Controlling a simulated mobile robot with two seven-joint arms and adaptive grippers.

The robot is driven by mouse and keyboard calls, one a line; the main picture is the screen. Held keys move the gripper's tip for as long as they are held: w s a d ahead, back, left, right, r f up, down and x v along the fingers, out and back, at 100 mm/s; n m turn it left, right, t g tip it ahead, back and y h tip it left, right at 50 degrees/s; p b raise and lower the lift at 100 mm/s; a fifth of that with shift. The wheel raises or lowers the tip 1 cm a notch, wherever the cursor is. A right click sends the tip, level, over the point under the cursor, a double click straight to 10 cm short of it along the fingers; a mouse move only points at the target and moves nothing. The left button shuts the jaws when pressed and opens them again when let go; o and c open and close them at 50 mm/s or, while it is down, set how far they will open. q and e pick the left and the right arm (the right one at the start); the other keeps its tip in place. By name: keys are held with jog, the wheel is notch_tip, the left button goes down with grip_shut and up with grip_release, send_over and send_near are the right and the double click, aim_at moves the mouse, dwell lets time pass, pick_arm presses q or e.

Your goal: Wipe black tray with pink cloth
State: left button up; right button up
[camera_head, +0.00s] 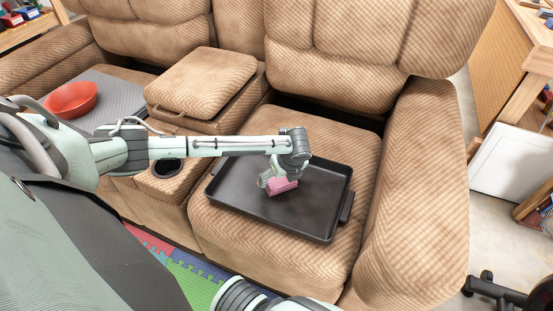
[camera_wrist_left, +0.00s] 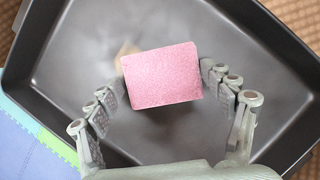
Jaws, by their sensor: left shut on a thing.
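The black tray (camera_head: 310,215) lies on the right seat of the recliner sofa, and its handle shows at its right end. The pink cloth (camera_head: 283,187), a small block-like piece, is inside the tray, left of its middle. My left gripper (camera_head: 272,181) reaches over the tray from the left and is shut on the cloth. In the left wrist view the cloth (camera_wrist_left: 161,75) sits between the fingertips of the gripper (camera_wrist_left: 163,82), with the tray floor (camera_wrist_left: 240,120) below it. I cannot tell whether the cloth touches the floor. My right gripper is not in view.
A red bowl (camera_head: 71,99) stands on a grey mat (camera_head: 120,95) on the left seat. The centre console with a cup holder (camera_head: 166,168) lies beneath my left arm. The sofa's right armrest (camera_head: 415,190) rises beside the tray. Coloured foam tiles (camera_head: 190,270) cover the floor in front.

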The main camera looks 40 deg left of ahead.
pick_arm(q)
jog(key=shift+w+d, duration=0.9)
jog(key=shift+d, duration=0.25)
jog(key=shift+s+a, duration=1.65)
jog(key=shift+a, duration=0.25)
jog(key=shift+r, duration=1.5)
jog(key=shift+w, duration=0.1)
